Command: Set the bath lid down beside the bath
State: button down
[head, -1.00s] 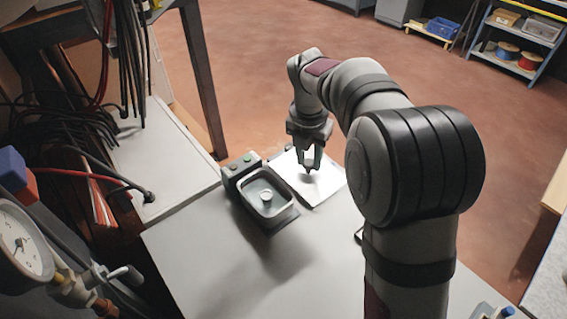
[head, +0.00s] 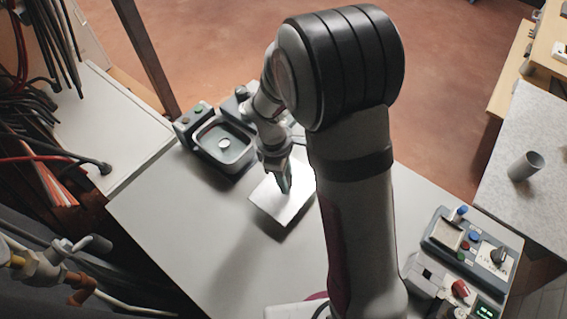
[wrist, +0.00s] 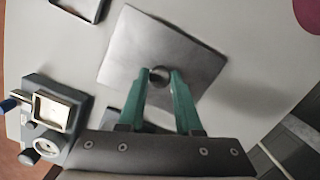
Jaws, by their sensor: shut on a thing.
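The bath (head: 195,146) is a dark grey unit with an open, light-lined basin and a round pale piece in its middle. It stands at the back left of the table. The bath lid (head: 268,207) is a square, shiny metal plate, to the right of and nearer than the bath. It also shows in the wrist view (wrist: 135,55). My gripper (head: 284,188) is above the lid, its green fingers (wrist: 160,78) shut on the lid's small round knob (wrist: 158,73). The lid looks about level, over bare table; I cannot tell whether it touches.
A control box (head: 470,250) with knobs and buttons stands at the table's right end. A grey cup (head: 525,165) is on a side bench. In the wrist view, a device with a square window (wrist: 50,110) stands at the left. The table's front left is clear.

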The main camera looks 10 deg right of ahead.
jog(key=shift+f, duration=0.65)
jog(key=shift+f, duration=1.2)
jog(key=c, duration=0.5)
grip_release()
jog(key=r, duration=0.5)
jog(key=a+r, duration=0.1)
jog(key=r, duration=0.4)
jog(key=w+a+r, duration=0.1)
jog(key=r, duration=0.4)
jog(key=shift+a+r, duration=0.15)
jog(key=shift+r, duration=0.15)
